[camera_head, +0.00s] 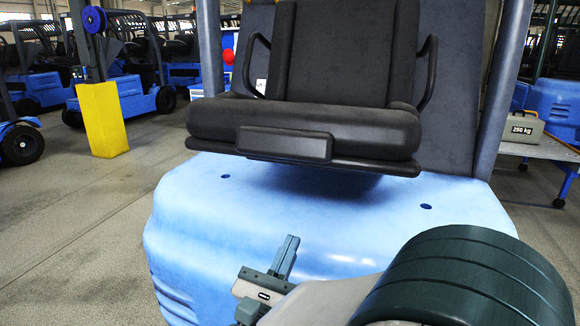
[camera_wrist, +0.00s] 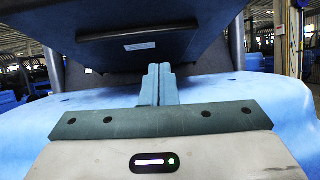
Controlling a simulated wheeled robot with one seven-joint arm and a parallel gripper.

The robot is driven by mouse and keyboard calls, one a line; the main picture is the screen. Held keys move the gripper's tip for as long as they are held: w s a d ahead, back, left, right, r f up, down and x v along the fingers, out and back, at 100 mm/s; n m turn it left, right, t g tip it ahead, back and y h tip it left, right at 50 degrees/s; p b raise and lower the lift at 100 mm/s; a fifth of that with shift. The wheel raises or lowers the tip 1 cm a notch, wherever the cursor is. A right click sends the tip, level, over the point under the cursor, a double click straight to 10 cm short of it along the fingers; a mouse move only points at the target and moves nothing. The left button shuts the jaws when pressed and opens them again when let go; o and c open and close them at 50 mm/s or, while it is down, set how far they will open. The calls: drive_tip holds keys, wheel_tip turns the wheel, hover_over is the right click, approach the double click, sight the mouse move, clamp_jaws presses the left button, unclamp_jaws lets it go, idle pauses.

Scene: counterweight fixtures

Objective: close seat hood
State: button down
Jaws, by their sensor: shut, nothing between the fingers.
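The seat hood, a black padded seat (camera_head: 300,118) with a backrest and two armrests, sits over the light blue truck body (camera_head: 330,215). A dark block (camera_head: 284,143) is on its front edge. In the wrist view the hood's dark underside (camera_wrist: 200,42) is overhead, with a bar and a small pale label. A gap shows between it and the blue body. My gripper (camera_head: 289,243) is shut and empty, in front of and below the seat's front edge. Its closed fingers (camera_wrist: 159,72) point towards the gap, and no contact with the hood is visible.
At the right, a grey 250 kg weight (camera_head: 523,128) rests on a low wheeled table (camera_head: 540,149). A yellow post guard (camera_head: 103,119) stands at the left. Several blue forklifts are parked behind. The floor at the left is clear.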

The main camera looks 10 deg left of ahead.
drive_tip(key=w+a+r+n+t+y+p, duration=0.1)
drive_tip(key=w+r+p, duration=0.3)
drive_tip(key=w+r, duration=0.4)
drive_tip(key=shift+w+a+r+n+y, duration=0.2)
drive_tip(key=shift+a+r+n+y, duration=0.3)
drive_tip(key=shift+r+y, duration=0.4)
drive_tip(key=shift+p, duration=0.3)
